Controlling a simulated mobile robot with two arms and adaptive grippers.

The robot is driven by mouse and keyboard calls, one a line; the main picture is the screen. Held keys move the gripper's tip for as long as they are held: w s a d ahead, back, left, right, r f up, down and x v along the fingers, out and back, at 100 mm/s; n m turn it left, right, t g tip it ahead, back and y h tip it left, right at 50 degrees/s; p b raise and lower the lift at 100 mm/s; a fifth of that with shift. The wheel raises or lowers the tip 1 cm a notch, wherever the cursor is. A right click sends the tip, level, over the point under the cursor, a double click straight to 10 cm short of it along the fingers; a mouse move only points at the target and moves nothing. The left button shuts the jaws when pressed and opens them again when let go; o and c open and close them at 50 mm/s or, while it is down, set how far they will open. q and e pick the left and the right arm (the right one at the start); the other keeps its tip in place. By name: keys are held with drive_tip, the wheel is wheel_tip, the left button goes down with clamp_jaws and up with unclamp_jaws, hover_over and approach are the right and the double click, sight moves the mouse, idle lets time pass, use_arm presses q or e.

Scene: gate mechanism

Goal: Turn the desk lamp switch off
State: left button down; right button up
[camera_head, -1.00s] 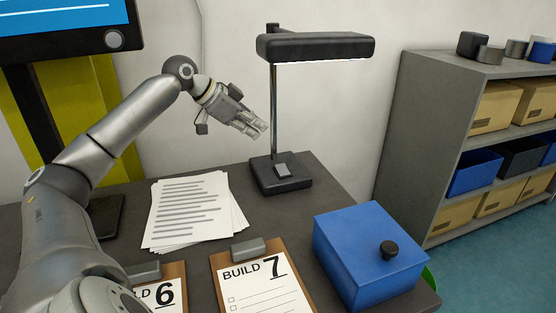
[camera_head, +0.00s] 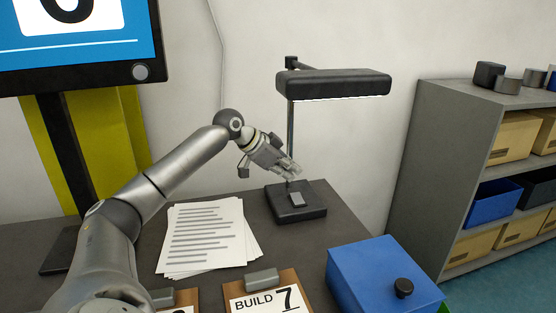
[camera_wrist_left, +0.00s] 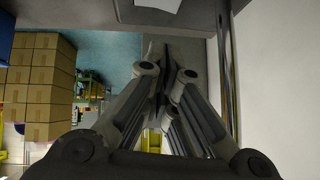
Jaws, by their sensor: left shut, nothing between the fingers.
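The black desk lamp (camera_head: 333,84) stands at the back of the desk, its light strip lit under the head. Its square base (camera_head: 308,212) carries a grey rocker switch (camera_head: 297,200). My left gripper (camera_head: 294,174) is shut and empty, just above the base and a little behind and left of the switch. Whether the fingertips touch the lamp cannot be told. In the left wrist view, the shut fingers (camera_wrist_left: 165,72) point up toward the dark base (camera_wrist_left: 190,14), with the pale switch (camera_wrist_left: 160,4) at the top edge. My right gripper is not in view.
Stacked papers (camera_head: 205,238) lie left of the lamp base. A blue box (camera_head: 375,268) with a black knob and a clipboard (camera_head: 268,300) are at the front. A monitor (camera_head: 75,45) stands at left, a grey shelf (camera_head: 425,165) at right. The wall is close behind the lamp.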

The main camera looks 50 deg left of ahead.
sight(293, 196)
use_arm(q)
drive_tip(key=shift+x, duration=1.2)
wheel_tip(293, 196, down, 3)
drive_tip(key=shift+a+f+b, duration=0.1)
drive_tip(key=shift+a+b, duration=0.1)
drive_tip(key=shift+b, duration=0.25)
drive_tip(key=shift+w+f, duration=0.1)
drive_tip(key=shift+f, duration=0.3)
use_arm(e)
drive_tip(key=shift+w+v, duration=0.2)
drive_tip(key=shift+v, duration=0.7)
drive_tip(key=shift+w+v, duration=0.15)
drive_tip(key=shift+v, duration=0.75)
use_arm(q)
drive_tip(key=shift+a, duration=0.1)
drive_tip(key=shift+a+f+h+p, duration=0.2)
drive_tip(key=shift+h+p, duration=0.1)
drive_tip(key=shift+p, duration=0.95)
drive_tip(key=shift+f, duration=0.15)
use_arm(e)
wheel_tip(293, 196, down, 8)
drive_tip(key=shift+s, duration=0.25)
use_arm(q)
drive_tip(key=shift+d, duration=0.1)
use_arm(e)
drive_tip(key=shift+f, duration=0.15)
